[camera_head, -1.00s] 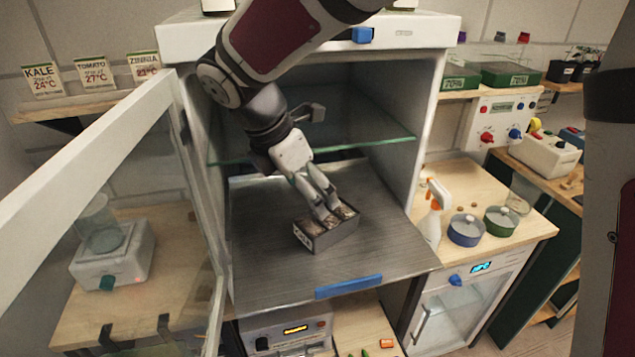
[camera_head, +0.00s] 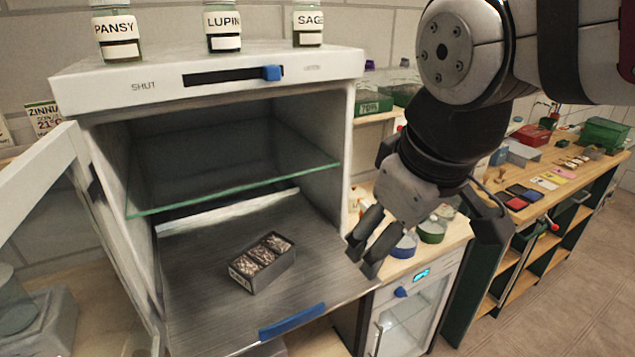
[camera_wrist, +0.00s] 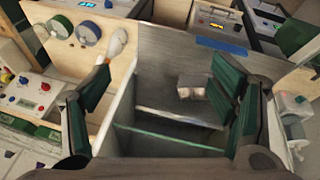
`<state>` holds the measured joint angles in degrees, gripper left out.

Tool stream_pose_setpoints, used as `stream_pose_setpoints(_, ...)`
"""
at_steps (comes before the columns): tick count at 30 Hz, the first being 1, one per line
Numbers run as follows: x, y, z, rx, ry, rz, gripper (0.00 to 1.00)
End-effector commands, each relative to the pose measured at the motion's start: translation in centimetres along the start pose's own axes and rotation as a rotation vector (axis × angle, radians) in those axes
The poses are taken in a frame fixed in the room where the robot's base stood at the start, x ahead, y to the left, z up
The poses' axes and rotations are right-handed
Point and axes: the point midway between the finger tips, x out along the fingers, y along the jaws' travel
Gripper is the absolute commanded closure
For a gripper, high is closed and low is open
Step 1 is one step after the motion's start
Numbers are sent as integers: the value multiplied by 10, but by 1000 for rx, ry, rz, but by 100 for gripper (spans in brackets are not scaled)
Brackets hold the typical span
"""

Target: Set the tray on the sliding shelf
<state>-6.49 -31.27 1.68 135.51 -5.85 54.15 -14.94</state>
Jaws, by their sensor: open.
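The tray (camera_head: 262,263) is a small dark box with several brown-filled cells and a white label. It sits on the sliding shelf (camera_head: 195,318), a grey metal sheet pulled out of the white cabinet, with a blue handle (camera_head: 292,322) at its front edge. My gripper (camera_head: 362,257) is open and empty, to the right of the tray and apart from it, by the shelf's right edge. In the wrist view the tray (camera_wrist: 192,86) lies on the shelf between the spread fingers (camera_wrist: 160,105), farther off.
A glass shelf (camera_head: 235,188) spans the cabinet above the sliding shelf. The glass door (camera_head: 60,190) stands open at the left. Jars and a slider (camera_head: 272,73) are on the cabinet's top part. Blue and green pots (camera_head: 432,231) stand on the counter at the right.

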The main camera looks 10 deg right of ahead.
Motion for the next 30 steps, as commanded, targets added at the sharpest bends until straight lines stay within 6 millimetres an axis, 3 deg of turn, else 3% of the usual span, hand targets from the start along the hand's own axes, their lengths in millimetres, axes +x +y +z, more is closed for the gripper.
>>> stream_pose_setpoints(3,-6,1,27,243,60,-5,22)
stream_pose_setpoints(9,-8,-1,45,442,109,-19,22)
stream_pose_setpoints(30,-8,-2,46,457,111,-21,22)
